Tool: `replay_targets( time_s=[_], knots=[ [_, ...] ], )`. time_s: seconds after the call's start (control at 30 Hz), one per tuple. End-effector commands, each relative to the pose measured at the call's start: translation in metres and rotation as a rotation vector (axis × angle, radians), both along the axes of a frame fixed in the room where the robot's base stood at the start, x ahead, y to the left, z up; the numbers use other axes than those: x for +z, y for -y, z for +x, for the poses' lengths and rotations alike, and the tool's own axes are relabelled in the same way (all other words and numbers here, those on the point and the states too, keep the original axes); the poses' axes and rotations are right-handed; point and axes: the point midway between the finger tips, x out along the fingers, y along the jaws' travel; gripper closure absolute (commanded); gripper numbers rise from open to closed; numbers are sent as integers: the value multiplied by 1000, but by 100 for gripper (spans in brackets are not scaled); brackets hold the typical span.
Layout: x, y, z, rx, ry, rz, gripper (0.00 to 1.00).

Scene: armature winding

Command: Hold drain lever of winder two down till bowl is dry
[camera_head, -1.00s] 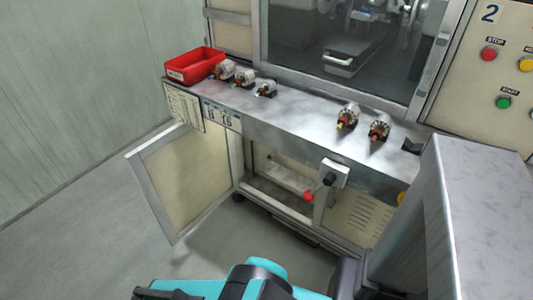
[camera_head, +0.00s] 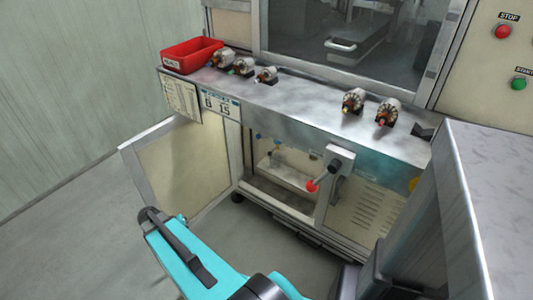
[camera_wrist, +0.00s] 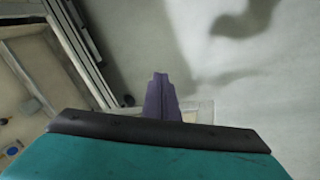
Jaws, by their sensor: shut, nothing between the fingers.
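The drain lever is a black arm with a red knob (camera_head: 312,186) on a grey bracket at the front of the cabinet, beside the open compartment; the knob hangs low and left of its pivot. Nothing touches it. Inside the compartment are a pale fitting (camera_head: 285,173) and small blue knobs; I cannot make out a bowl or any water in it. My gripper (camera_wrist: 161,78) shows in the wrist view, shut and empty, over the floor. In the head view my teal arm is low at the front, apart from the lever.
The cabinet door (camera_head: 190,175) stands open at the left. The steel worktop (camera_head: 305,100) holds a red bin (camera_head: 190,56) and several armatures (camera_head: 387,112). A red stop button (camera_head: 503,32) and a green button (camera_head: 519,84) are at upper right. Floor before the door is free.

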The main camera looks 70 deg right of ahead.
Motion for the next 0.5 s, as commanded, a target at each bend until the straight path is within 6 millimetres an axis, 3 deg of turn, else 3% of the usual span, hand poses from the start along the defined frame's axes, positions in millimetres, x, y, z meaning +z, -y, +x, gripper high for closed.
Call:
replay_targets(
  time_s=[0.03,0.27,0.5],
  knots=[
    [3,29,4,-50,26,-38,100],
    [45,144,-2,-261,130,-217,100],
    [101,261,-38,-475,233,-413,100]
  ],
)
